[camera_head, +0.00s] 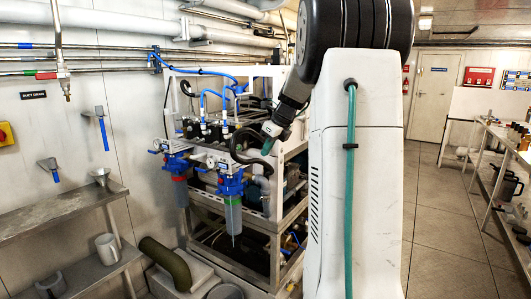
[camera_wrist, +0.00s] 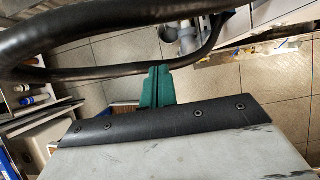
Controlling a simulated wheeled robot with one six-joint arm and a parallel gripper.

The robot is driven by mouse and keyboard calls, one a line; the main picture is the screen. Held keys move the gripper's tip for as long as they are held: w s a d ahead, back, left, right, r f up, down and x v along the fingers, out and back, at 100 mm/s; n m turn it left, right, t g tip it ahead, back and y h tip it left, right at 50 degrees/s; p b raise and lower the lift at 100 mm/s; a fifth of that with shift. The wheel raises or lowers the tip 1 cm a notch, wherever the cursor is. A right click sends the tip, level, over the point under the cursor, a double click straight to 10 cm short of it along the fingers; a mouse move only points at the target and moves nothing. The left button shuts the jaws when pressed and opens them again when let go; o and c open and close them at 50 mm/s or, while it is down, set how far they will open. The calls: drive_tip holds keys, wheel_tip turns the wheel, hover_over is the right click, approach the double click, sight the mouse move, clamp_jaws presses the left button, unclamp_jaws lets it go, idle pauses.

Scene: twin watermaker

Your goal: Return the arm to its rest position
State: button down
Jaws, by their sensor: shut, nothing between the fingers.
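My gripper (camera_head: 270,132) is at the end of my raised arm in the head view, in front of the upper part of the watermaker frame (camera_head: 283,222). It points down and to the left. Its green fingers (camera_wrist: 153,72) are together in the wrist view, with nothing held between them. My white column and the dark upper arm joint fill the middle right of the head view and hide what is behind them. I cannot tell whether the gripper touches the frame.
Blue-headed filter housings (camera_head: 232,188) hang at the frame's front, with a black hose (camera_head: 245,157) close to my gripper. A steel shelf (camera_head: 60,214) stands at left. A workbench (camera_head: 508,150) stands at right. The tiled floor (camera_head: 440,225) between is clear.

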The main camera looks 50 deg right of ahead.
idle(0.5)
drive_tip(key=s+a+f+n+g, duration=0.1)
drive_tip(key=s+a+f+n, duration=0.1)
drive_tip(key=s+a+n, duration=0.7)
drive_tip(key=s+a+f+n+g, duration=0.1)
drive_tip(key=s+a+n, duration=0.8)
drive_tip(key=a+n, duration=0.4)
drive_tip(key=s+a+f+n+g+h, duration=0.1)
drive_tip(key=s+a+f+n+g, duration=0.1)
drive_tip(key=s+a+n, duration=0.6)
drive_tip(key=a+n, duration=0.4)
drive_tip(key=a, duration=0.4)
drive_tip(key=shift+s+f, duration=0.3)
drive_tip(key=shift+s, duration=0.1)
drive_tip(key=c, duration=1.8)
unclamp_jaws()
drive_tip(key=shift+a+r, duration=0.15)
drive_tip(key=shift+a, duration=0.1)
drive_tip(key=o, duration=0.4)
drive_tip(key=shift+c, duration=0.2)
